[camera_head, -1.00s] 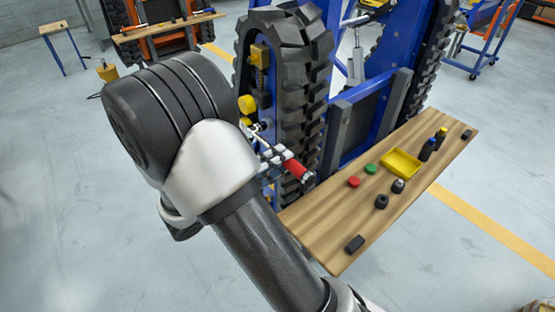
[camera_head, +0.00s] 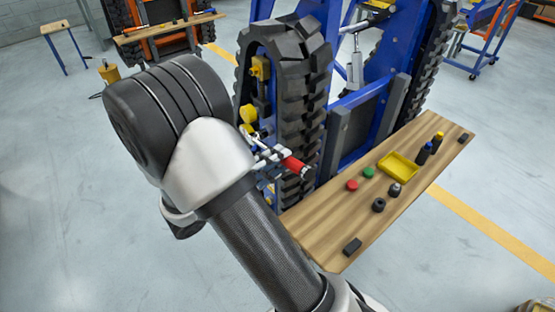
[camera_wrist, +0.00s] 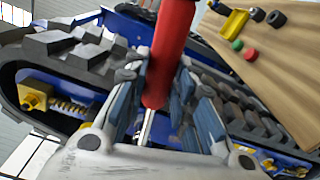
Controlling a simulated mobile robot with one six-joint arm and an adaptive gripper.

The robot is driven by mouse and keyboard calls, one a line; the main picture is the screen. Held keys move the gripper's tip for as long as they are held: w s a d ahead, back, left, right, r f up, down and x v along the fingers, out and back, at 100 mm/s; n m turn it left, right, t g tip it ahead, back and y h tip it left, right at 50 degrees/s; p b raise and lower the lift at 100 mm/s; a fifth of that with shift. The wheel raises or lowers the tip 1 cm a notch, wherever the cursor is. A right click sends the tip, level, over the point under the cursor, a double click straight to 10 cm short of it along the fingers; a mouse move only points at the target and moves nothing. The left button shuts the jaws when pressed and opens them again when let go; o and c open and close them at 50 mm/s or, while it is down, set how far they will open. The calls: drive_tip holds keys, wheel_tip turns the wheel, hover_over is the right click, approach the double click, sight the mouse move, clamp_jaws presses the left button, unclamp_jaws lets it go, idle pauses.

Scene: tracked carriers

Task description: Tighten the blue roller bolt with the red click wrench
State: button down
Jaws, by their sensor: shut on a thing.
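My gripper (camera_wrist: 165,100) is shut on the red handle (camera_wrist: 167,50) of the click wrench, with a blue-lined finger on each side. The wrench's silver shaft (camera_wrist: 147,127) runs down below the fingers in the wrist view, and its far end is hidden behind my wrist. In the head view the red handle (camera_head: 294,166) sticks out past my arm, in front of the black track (camera_head: 303,110). My arm hides much of that spot. I cannot make out the blue roller bolt in either view.
A wooden bench (camera_head: 330,225) stands close on the right. It holds a yellow tray (camera_head: 399,166), red (camera_head: 352,185) and green (camera_head: 368,172) caps, and several dark parts. The blue carrier frame (camera_head: 357,95) stands behind. Open floor lies on the left.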

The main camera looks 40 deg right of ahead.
drive_tip(key=shift+w+r+n+p, duration=0.35)
drive_tip(key=shift+r+n+p, duration=0.45)
drive_tip(key=shift+p, duration=0.4)
drive_tip(key=shift+w+r+n+p, duration=0.3)
drive_tip(key=shift+r+n+p, duration=0.45)
drive_tip(key=shift+p, duration=0.45)
drive_tip(key=shift+w+r+n+p, duration=0.35)
drive_tip(key=shift+r+n+p, duration=0.3)
drive_tip(key=shift+r+p, duration=0.4)
drive_tip(key=shift+w+r+n+p, duration=0.9)
drive_tip(key=shift+n+p, duration=0.2)
drive_tip(key=shift+p, duration=0.75)
drive_tip(key=shift+s+f, duration=0.1)
drive_tip(key=shift+f, duration=0.05)
drive_tip(key=shift+s+f+m+b, duration=0.4)
drive_tip(key=shift+f+m+b, duration=0.1)
drive_tip(key=shift+b, duration=0.6)
drive_tip(key=shift+r, duration=0.1)
